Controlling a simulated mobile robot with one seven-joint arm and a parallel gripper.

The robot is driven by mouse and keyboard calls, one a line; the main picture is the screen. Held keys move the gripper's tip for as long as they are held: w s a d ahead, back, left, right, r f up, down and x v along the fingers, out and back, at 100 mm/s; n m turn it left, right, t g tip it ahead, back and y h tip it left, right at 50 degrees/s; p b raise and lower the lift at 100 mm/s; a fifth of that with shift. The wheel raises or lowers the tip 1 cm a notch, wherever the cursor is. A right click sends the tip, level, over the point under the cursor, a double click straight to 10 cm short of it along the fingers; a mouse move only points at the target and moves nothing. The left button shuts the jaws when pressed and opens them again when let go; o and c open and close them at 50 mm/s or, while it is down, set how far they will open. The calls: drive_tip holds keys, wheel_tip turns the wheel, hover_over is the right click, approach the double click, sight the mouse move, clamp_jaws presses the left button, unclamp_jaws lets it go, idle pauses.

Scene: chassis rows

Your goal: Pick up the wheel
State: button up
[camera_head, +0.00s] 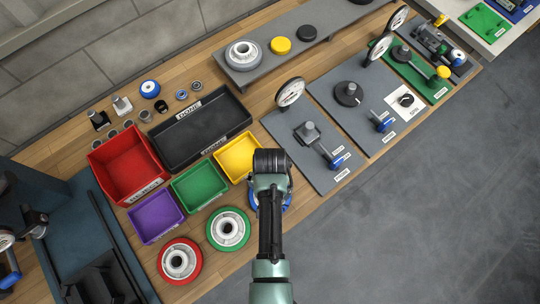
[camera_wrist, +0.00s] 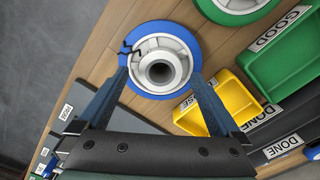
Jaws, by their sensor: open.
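Below my gripper (camera_wrist: 158,76) lies a wheel with a blue rim and a pale grey hub (camera_wrist: 164,48) in the wrist view, flat on the wooden bench. A jagged dark line, like a crack, crosses its left side. My gripper is open, with one finger on either side of the hub's lower part; contact cannot be told. In the head view my arm hides most of this blue wheel (camera_head: 287,201). A green-rimmed wheel (camera_head: 228,229) and a red-rimmed wheel (camera_head: 180,261) lie to its left.
Yellow (camera_head: 237,157), green (camera_head: 198,185), purple (camera_head: 155,216) and red (camera_head: 128,167) bins stand beside a long black DONE tray (camera_head: 198,130). Grey plates with parts (camera_head: 306,151) lie to the right. A raised grey shelf (camera_head: 320,44) runs behind. Open floor lies in front.

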drive_tip(key=shift+f, duration=0.9)
clamp_jaws()
